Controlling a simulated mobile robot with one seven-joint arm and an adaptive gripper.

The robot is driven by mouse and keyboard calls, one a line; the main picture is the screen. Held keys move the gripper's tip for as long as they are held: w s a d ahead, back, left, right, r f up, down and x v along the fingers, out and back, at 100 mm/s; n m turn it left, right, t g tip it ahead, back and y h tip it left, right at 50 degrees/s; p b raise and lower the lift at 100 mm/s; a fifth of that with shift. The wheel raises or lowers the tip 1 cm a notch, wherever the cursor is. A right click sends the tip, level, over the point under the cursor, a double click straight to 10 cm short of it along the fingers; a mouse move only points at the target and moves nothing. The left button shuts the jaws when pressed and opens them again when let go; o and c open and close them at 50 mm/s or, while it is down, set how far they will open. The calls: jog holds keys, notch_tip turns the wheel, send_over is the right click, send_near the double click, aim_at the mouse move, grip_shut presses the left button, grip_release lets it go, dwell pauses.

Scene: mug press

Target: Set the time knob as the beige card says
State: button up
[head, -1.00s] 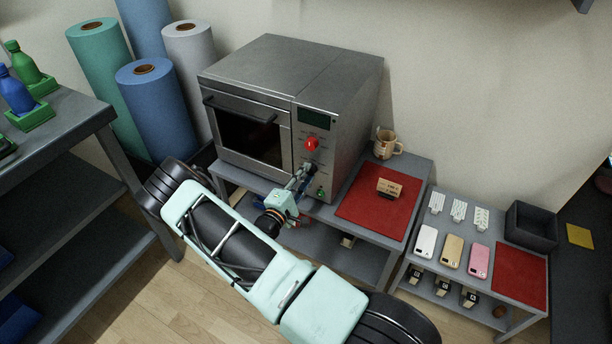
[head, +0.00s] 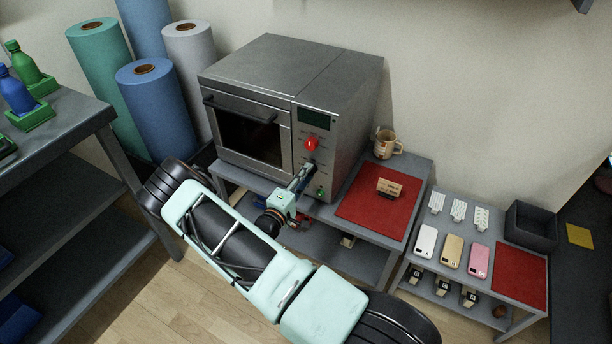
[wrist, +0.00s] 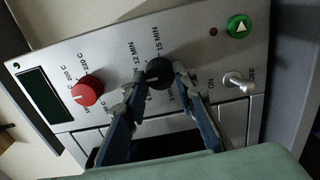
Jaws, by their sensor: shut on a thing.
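The press oven (head: 290,105) has a front panel with a red temperature knob (head: 311,144) and a black time knob below it. My gripper (wrist: 158,78) is shut on this knob, one finger on each side. The red knob (wrist: 86,93) is apart to the left. The beige card (head: 389,187) stands on the red mat (head: 362,211); its print is too small to read. In the head view my gripper largely hides the time knob.
A green start button (wrist: 239,27) and a metal toggle switch (wrist: 236,82) are right of the time knob. A mug (head: 387,145) stands behind the mat. A low table (head: 533,258) with phone cases is at right. Fabric rolls (head: 155,110) stand left of the oven.

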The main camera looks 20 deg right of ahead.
jog(key=o, duration=1.2)
jog(key=shift+c, duration=0.2)
jog(key=v, duration=1.2)
jog(key=shift+r, duration=0.1)
